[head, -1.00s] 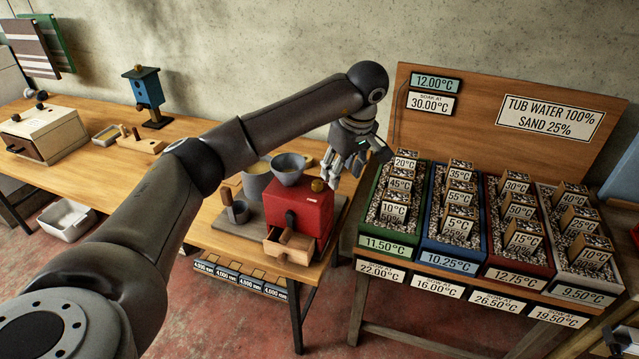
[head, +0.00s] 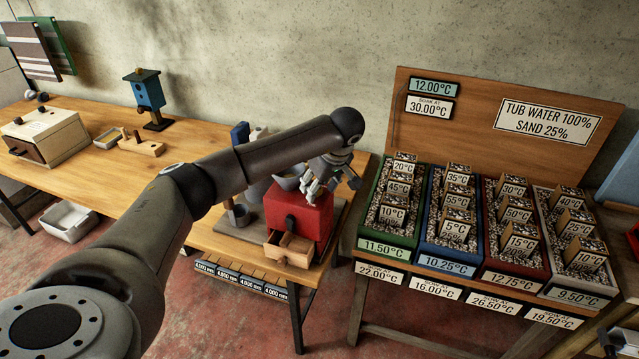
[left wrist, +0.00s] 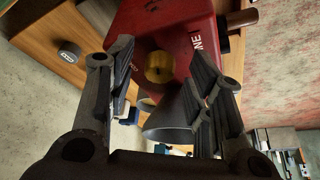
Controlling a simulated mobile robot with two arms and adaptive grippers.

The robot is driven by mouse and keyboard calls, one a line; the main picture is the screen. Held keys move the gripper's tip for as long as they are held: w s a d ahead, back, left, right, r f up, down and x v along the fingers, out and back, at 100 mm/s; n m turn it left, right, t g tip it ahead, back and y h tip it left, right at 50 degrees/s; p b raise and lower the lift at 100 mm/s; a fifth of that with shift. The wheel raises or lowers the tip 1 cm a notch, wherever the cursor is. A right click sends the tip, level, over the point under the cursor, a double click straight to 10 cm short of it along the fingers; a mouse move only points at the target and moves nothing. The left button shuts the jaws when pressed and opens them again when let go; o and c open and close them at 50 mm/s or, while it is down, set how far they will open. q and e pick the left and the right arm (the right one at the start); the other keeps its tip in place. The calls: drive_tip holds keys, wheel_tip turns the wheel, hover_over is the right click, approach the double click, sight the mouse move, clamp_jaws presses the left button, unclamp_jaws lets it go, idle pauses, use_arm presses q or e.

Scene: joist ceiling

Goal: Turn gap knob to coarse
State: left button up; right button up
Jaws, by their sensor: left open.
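The red mill box (head: 306,217) stands on the right end of the long table with its small wooden drawer (head: 290,250) pulled out. In the left wrist view the round brass knob (left wrist: 158,68) sits on the red box (left wrist: 150,25); letters ending in "NE" show beside it. My left gripper (head: 328,183) is over the top of the box, fingers pointing down. In the wrist view its open fingers (left wrist: 165,62) are on either side of the knob, with space between. In the head view the gripper hides the knob. My right gripper is not seen.
To the right is a stand of gravel-filled trays with temperature labels (head: 388,246). A blue birdhouse (head: 149,92) and a white box (head: 45,137) are farther left.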

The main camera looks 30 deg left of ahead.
use_arm(q)
drive_tip(key=c, duration=1)
drive_tip(key=shift+n, duration=0.4)
drive_tip(key=n, duration=0.1)
drive_tip(key=n+g, duration=0.1)
drive_tip(key=shift+w+n+b, duration=0.2)
drive_tip(key=shift+n+b, duration=0.15)
drive_tip(key=shift+n, duration=0.05)
drive_tip(key=n+g, duration=0.1)
drive_tip(key=n, duration=0.1)
drive_tip(key=n+g, duration=0.1)
drive_tip(key=n, duration=0.1)
drive_tip(key=shift+w+n+b, duration=0.2)
drive_tip(key=shift+n+b, duration=0.1)
drive_tip(key=shift+b, duration=0.1)
drive_tip(key=shift+w+n+g+b, duration=0.15)
drive_tip(key=shift+n+g+b, duration=0.3)
drive_tip(key=shift+n, duration=0.75)
drive_tip(key=shift+a+n+g+h+b, duration=0.15)
drive_tip(key=shift+n+g+h+b, duration=0.4)
drive_tip(key=shift+n, duration=1.05)
drive_tip(key=shift+w, duration=0.1)
